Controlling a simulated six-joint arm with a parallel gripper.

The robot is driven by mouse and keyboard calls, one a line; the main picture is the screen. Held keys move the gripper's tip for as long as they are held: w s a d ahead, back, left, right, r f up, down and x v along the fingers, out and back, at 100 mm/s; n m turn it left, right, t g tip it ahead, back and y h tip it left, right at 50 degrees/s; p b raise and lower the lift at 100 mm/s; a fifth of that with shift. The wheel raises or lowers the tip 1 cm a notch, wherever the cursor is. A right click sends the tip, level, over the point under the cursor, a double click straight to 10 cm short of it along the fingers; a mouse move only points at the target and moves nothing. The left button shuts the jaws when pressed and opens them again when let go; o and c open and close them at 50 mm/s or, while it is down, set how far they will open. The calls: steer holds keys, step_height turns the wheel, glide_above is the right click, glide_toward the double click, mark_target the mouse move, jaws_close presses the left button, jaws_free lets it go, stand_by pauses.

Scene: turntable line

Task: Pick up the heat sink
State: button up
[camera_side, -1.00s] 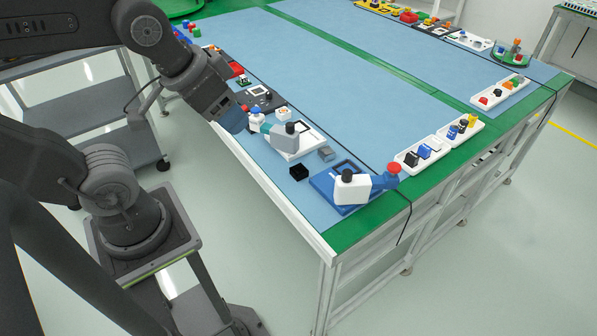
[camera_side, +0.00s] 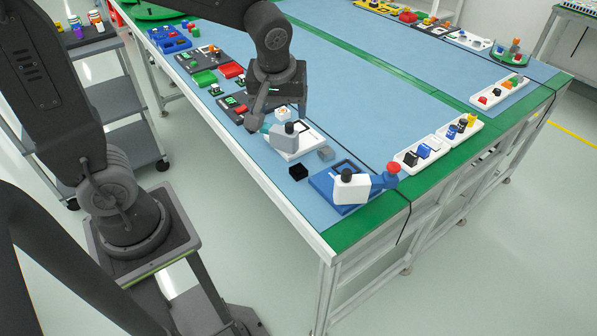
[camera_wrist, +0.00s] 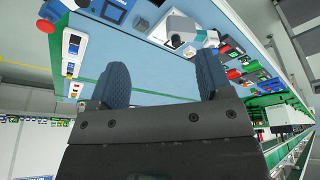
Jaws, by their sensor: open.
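A small grey block (camera_side: 326,153), which looks like the heat sink, lies on the blue table mat between a white fixture and a blue fixture. A black cube (camera_side: 298,171) sits beside it, nearer the table edge; I cannot tell fins on either. In the wrist view the grey block (camera_wrist: 141,24) shows small near the top, beyond the fingers. My gripper (camera_side: 280,108) hangs above the table, up and left of the block in the side view. In the wrist view my gripper (camera_wrist: 164,82) has its two blue-padded fingers wide apart with nothing between them.
The white fixture with a grey-and-teal device (camera_side: 286,138) stands close to my gripper. The blue fixture (camera_side: 322,183) holds a white device with a black knob; a red button (camera_side: 394,167) stands beside it. White part trays (camera_side: 411,160) line the right end. The middle mat is clear.

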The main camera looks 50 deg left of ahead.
steer(key=w+a+f+n+g+y, duration=0.2)
steer(key=w+f+n, duration=0.65)
steer(key=f, duration=0.55)
glide_above(299, 169)
steer(key=d, duration=0.2)
step_height(299, 169, down, 8)
steer(key=shift+s+a+f, duration=0.1)
steer(key=shift+s, duration=0.05)
steer(key=shift+x, duration=2.65)
steer(key=shift+f, duration=0.1)
steer(key=c, duration=1)
